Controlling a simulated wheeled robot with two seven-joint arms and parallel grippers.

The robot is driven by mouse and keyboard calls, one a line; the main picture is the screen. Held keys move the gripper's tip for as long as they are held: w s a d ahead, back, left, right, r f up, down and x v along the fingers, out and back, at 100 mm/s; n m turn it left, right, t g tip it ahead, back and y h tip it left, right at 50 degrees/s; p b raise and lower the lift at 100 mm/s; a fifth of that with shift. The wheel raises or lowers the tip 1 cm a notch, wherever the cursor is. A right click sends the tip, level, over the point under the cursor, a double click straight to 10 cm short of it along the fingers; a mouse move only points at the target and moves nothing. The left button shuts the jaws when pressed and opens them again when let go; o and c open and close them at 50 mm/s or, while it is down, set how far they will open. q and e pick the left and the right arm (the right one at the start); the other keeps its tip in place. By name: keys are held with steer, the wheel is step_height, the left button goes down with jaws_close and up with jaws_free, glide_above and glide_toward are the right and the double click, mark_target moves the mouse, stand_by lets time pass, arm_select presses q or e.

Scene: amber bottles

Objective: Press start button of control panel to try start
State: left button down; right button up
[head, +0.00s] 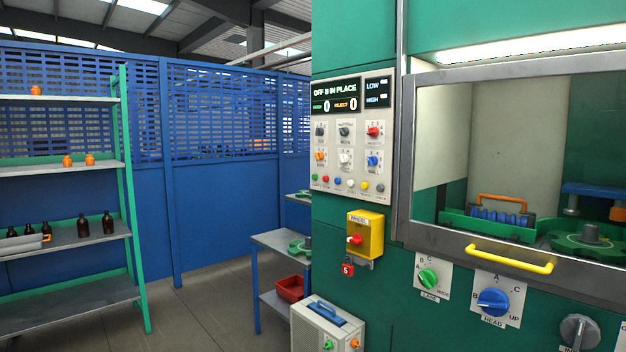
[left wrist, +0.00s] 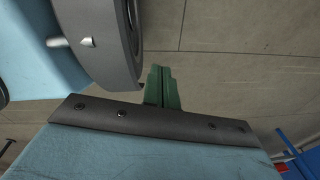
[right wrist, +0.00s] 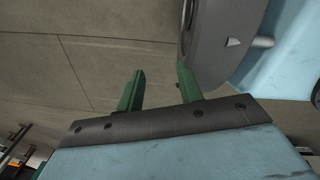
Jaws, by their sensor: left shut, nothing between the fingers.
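The control panel (head: 347,137) is a pale plate on the green machine's front, at the middle of the head view. Its screen reads "OFF B IN PLACE" with two zero counters. Below are several coloured knobs and a bottom row of small round buttons; a green button (head: 314,177) is at the row's left end. The button labels are too small to read. Neither gripper shows in the head view. In the left wrist view my left gripper (left wrist: 162,70) is shut and empty above the floor. In the right wrist view my right gripper (right wrist: 160,74) is open and empty above the floor.
A yellow switch box (head: 366,236) with a red padlock (head: 348,267) is below the panel. A window with a yellow handle (head: 509,259) is at right. A grey case (head: 327,325) stands low beside the machine.

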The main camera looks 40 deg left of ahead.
arm_select(q)
steer(key=shift+r, duration=0.1)
arm_select(e)
steer(key=shift+r, duration=0.1)
